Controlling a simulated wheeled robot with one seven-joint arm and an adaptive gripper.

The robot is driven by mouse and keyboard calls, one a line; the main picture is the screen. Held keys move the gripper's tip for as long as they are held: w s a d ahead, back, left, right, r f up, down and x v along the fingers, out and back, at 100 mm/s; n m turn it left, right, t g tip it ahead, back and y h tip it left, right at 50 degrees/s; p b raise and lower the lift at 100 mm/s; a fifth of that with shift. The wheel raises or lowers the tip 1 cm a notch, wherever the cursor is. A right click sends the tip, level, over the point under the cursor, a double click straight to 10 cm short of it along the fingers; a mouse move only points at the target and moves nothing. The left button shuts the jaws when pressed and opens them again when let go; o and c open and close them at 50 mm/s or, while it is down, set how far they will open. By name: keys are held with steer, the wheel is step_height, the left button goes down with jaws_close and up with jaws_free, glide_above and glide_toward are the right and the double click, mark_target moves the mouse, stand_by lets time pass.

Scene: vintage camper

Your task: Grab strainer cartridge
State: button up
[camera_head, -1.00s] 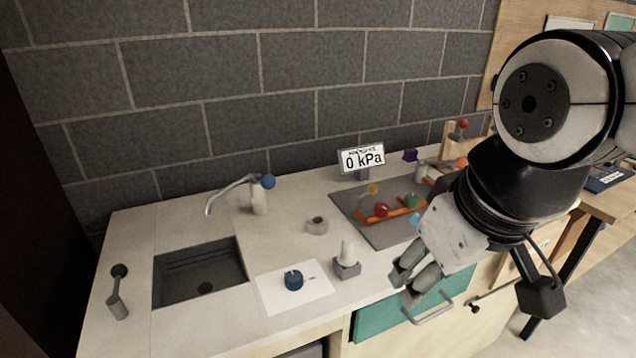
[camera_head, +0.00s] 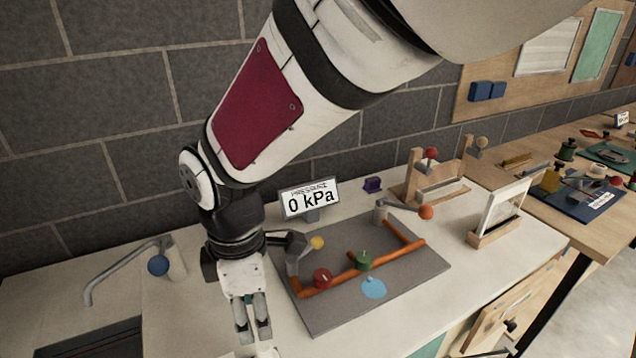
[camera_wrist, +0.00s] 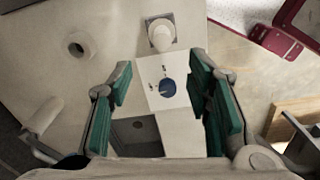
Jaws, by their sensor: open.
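A pale, rounded upright piece in a small grey square holder, which looks like the strainer cartridge (camera_wrist: 161,32), shows at the top middle of the wrist view. In the head view, only a pale tip (camera_head: 266,351) shows at the bottom edge, just below my fingers. My gripper (camera_head: 252,322) points down over the counter, left of the grey pipe board. In the wrist view my gripper (camera_wrist: 160,72) is open, its green pads wide apart with nothing held between them. The pale piece lies beyond the fingertips.
The pipe board (camera_head: 330,317) with orange pipes stands right of my gripper. A pressure sign (camera_head: 309,198) and a tap (camera_head: 125,266) stand behind.

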mark_target(266, 354)
step_height(266, 354, down, 8)
steer(key=shift+d+r, duration=0.1)
steer(key=shift+d+f+p, duration=0.2)
steer(key=shift+f+p, duration=0.5)
steer(key=shift+f, duration=2)
jaws_close()
